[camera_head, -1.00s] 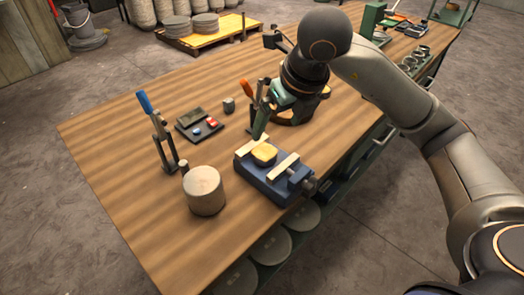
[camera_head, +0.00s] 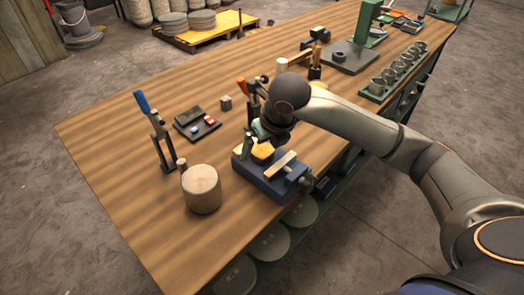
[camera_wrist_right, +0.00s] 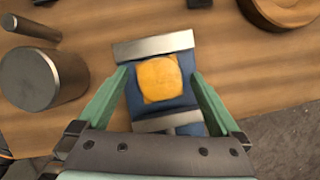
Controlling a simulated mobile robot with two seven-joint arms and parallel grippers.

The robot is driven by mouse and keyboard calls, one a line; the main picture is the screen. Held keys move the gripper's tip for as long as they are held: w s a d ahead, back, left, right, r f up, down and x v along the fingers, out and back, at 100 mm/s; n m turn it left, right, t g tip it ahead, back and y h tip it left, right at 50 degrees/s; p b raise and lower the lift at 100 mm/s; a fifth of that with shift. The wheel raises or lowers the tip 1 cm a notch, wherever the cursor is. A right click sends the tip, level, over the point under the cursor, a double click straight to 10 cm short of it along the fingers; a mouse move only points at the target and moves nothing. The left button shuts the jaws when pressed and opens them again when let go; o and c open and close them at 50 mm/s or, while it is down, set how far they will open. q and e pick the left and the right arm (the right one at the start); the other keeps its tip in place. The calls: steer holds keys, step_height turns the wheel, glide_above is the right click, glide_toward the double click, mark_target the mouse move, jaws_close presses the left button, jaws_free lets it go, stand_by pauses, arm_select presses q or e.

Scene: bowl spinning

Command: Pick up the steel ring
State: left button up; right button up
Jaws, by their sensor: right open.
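I cannot pick out the steel ring with certainty in either view. My right gripper (camera_head: 262,140) is low over the blue vise (camera_head: 258,178), and the wrist hides part of it in the head view. In the right wrist view the gripper (camera_wrist_right: 160,82) is open, its two green fingers on either side of the yellow block (camera_wrist_right: 159,80) in the vise. The block lies between the pale vise jaws, and the fingers do not visibly grip it. It also shows in the head view (camera_head: 263,151). My left gripper is not in view.
A grey cylinder (camera_head: 201,189) stands left of the vise. A blue-handled clamp (camera_head: 155,130) and a dark tray (camera_head: 197,124) stand behind it. A round wooden piece (camera_wrist_right: 282,10) is near the vise. Several grey cups (camera_head: 393,72) sit on a green rack at right.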

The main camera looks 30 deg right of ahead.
steer(key=shift+f, duration=0.1)
steer(key=shift+c, duration=0.2)
steer(key=shift+w, duration=0.1)
jaws_close()
stand_by(0.4)
